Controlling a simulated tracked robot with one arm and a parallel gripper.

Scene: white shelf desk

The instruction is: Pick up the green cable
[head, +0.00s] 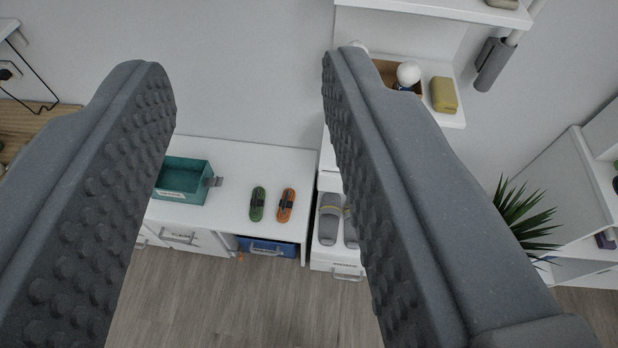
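The green cable (258,204) is a small tied bundle with a dark band. It lies on the white desk top, left of an orange cable bundle (286,205) and apart from it. My gripper (240,75) is open and empty, its two dark grey studded fingers wide apart in the foreground. The green cable shows in the gap between the fingers, well beyond them and below the fingertips in the picture.
A teal box (183,180) stands on the desk left of the green cable, partly behind the left finger. A shelf (450,118) at upper right holds a yellow block (443,94). A plant (524,222) is at right. Wooden floor (240,300) is clear in front.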

